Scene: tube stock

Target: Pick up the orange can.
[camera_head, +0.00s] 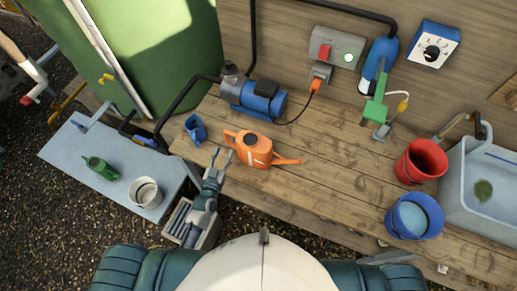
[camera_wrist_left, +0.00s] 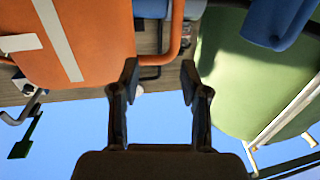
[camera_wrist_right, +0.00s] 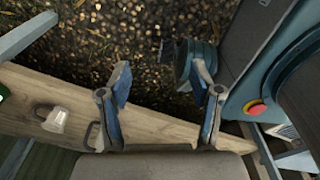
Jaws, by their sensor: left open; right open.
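The orange can (camera_head: 254,150) is a watering can standing on the wooden bench, its spout pointing right and its handle on the left. My left gripper (camera_head: 222,160) is open and empty just left of the can, near the handle side. In the left wrist view the can's body (camera_wrist_left: 75,45) fills the upper left, and its handle loop shows beyond the open fingers of my left gripper (camera_wrist_left: 160,82). I see no contact with the handle. My right gripper (camera_wrist_right: 158,78) is open and empty in the right wrist view, beside the bench edge; the head view does not show it.
A blue jug (camera_head: 195,128) stands left of the can. A blue pump (camera_head: 252,97) is behind it. A red bucket (camera_head: 420,162) and a blue bucket (camera_head: 413,216) stand right, beside a sink (camera_head: 460,197). A grey side table (camera_head: 75,143) holds a green can (camera_head: 100,168) and a pale bucket (camera_head: 145,192).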

